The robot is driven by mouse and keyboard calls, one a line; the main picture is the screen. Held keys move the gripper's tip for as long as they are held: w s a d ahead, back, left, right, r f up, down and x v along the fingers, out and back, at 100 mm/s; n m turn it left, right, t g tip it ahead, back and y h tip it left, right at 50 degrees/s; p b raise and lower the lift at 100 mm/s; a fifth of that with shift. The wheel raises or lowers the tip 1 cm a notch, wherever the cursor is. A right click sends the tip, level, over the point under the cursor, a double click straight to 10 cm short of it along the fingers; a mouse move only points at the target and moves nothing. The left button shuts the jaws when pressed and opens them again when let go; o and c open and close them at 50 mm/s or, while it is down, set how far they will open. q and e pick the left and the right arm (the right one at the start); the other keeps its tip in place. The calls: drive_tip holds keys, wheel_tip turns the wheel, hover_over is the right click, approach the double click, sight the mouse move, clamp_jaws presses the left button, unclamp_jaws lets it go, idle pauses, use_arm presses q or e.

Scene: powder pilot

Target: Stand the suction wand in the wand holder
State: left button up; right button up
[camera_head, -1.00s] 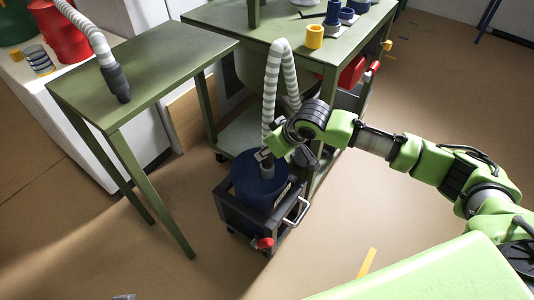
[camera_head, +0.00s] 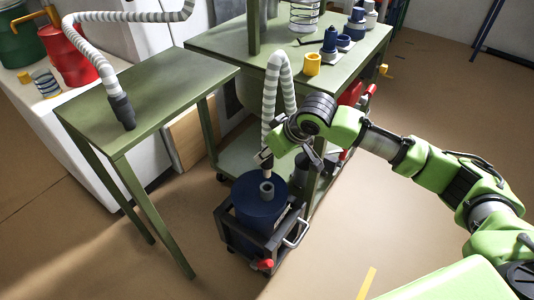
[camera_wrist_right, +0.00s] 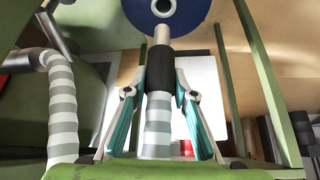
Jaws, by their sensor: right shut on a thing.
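The suction wand is a grey-and-white ribbed hose (camera_head: 272,85) with a black cuff (camera_wrist_right: 161,66) and a pale tube below it. My right gripper (camera_wrist_right: 160,82) is shut on the cuff, its fingers on both sides. In the head view the wand hangs about upright above the blue drum (camera_head: 250,210). A round grey collar (camera_head: 266,187) stands on the drum lid, and the wand's pale tip (camera_head: 265,160) is above it, seemingly clear. In the wrist view the tube points to the blue lid (camera_wrist_right: 195,12). I cannot identify the wand holder for sure. My left gripper is not in view.
A small green table (camera_head: 160,90) at left carries another ribbed hose with a dark nozzle (camera_head: 122,108). A green workbench (camera_head: 215,40) behind holds a yellow cup (camera_head: 312,64) and blue parts. The drum sits in a dark wheeled frame (camera_head: 245,235). Floor at right is open.

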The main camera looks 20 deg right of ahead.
wheel_tip(320, 180, up, 34)
drive_tip(key=shift+w+d+f, duration=0.15)
drive_tip(key=shift+f, duration=0.05)
drive_tip(key=shift+o, duration=0.2)
drive_tip(key=w+d, duration=1.2)
drive_tip(key=d, duration=0.3)
drive_tip(key=shift+d+f, duration=0.15)
drive_tip(key=shift+w+d, duration=0.65)
drive_tip(key=shift+d, duration=0.2)
drive_tip(key=shift+f, duration=0.1)
drive_tip(key=shift+f, duration=1.55)
drive_tip(key=shift+f, duration=0.15)
drive_tip(key=shift+f, duration=1.25)
drive_tip(key=shift+f, duration=1.15)
